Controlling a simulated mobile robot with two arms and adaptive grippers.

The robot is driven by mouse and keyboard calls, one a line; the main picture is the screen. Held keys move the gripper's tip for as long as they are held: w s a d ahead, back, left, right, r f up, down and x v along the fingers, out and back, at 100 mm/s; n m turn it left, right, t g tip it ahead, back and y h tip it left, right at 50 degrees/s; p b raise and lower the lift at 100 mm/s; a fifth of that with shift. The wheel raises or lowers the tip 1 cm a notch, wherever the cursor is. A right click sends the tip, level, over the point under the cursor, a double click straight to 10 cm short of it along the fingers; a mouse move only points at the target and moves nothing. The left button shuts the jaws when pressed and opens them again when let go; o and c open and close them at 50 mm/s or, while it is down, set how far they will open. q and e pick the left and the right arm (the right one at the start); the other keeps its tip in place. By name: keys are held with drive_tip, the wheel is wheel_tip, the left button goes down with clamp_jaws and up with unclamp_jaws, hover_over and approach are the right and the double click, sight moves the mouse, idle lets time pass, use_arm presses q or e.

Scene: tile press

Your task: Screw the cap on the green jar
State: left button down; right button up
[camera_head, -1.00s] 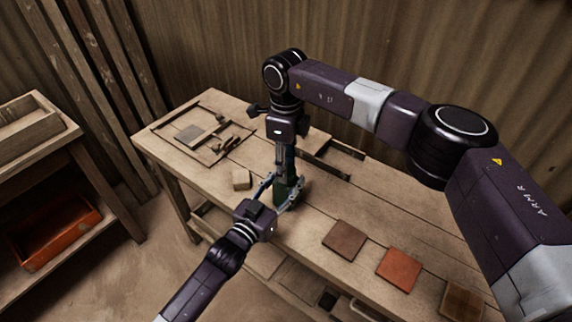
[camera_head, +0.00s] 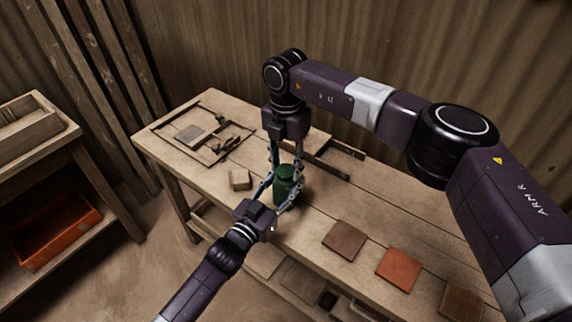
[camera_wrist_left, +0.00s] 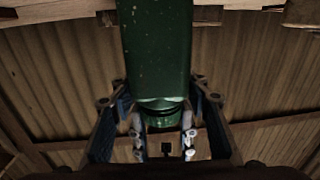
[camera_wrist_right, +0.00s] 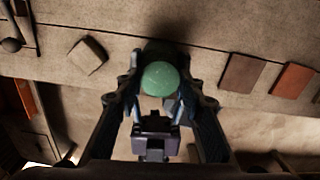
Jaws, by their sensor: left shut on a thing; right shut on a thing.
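The green jar (camera_head: 284,191) stands on the workbench, with the green cap (camera_head: 286,171) at its top. Its dark green side fills the middle of the left wrist view (camera_wrist_left: 157,50). My left gripper (camera_head: 276,200) comes in from the front and is shut around the jar body. My right gripper (camera_head: 285,168) points straight down from above and is shut on the cap. In the right wrist view the round cap (camera_wrist_right: 160,78) sits between its fingers, over the jar. I cannot tell how tightly the cap is seated.
The workbench (camera_head: 310,215) also holds a small tan block (camera_head: 240,179) left of the jar. A brown tile (camera_head: 344,241) and an orange tile (camera_head: 399,270) lie to the right. A frame with a grey tile (camera_head: 190,133) and tools is at the far left.

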drive_tip(key=m, duration=1.2)
drive_tip(key=shift+m, duration=0.4)
drive_tip(key=o, duration=0.7)
drive_tip(key=shift+o, duration=0.2)
wheel_tip(320, 180, up, 12)
use_arm(q)
drive_tip(key=c, duration=1)
unclamp_jaws()
